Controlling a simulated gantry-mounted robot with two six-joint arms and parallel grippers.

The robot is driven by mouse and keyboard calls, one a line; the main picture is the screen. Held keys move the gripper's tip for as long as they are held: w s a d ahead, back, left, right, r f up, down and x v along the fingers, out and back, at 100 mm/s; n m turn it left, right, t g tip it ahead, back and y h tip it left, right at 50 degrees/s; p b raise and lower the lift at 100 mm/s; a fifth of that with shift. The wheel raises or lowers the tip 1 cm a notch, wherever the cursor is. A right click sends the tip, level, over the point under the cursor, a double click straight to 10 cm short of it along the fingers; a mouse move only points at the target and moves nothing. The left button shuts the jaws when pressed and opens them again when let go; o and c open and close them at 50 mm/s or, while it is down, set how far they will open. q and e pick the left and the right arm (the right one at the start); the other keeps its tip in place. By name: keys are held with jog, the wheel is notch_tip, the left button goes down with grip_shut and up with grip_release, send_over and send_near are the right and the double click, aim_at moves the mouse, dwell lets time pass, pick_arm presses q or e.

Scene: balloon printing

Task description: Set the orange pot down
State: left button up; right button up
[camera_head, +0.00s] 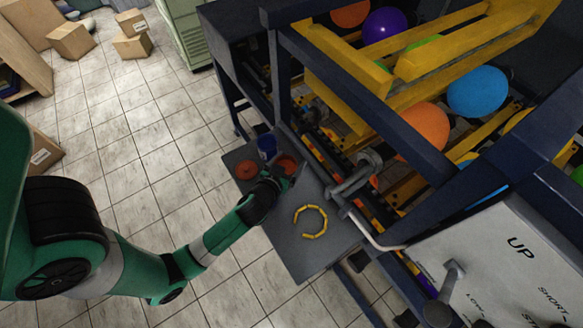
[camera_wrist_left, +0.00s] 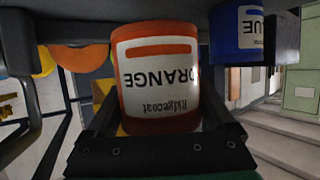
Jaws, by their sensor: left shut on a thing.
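The orange pot (camera_head: 288,163) is at the far end of a grey shelf (camera_head: 292,255). My left gripper (camera_head: 274,183) is shut on it. In the left wrist view the orange pot (camera_wrist_left: 158,75) sits between the two fingers (camera_wrist_left: 160,120), its label upside down in the picture. Its base is close to the dark shelf surface at the top of that view; I cannot tell whether it touches. A blue pot (camera_head: 267,146) stands beside it and also shows in the wrist view (camera_wrist_left: 240,32). My right gripper is not in view.
A flat round orange piece (camera_head: 246,169) lies left of my gripper. A yellow segmented open ring (camera_head: 311,221) lies on the shelf, whose near part is otherwise clear. A dark blue machine frame (camera_head: 400,143) with balloons and a grey lever (camera_head: 352,180) borders the shelf's right.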

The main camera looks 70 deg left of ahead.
aim_at(290, 168)
pick_arm(q)
jog(key=shift+w+a+f, duration=0.35)
jog(key=shift+w+f, duration=0.1)
jog(key=shift+f, duration=0.2)
jog(key=shift+f+b, duration=0.45)
jog(key=shift+f, duration=1)
jog(key=shift+f, duration=0.1)
jog(key=shift+f+b, duration=0.15)
jog(key=shift+b, duration=0.15)
jog(key=o, duration=1.3)
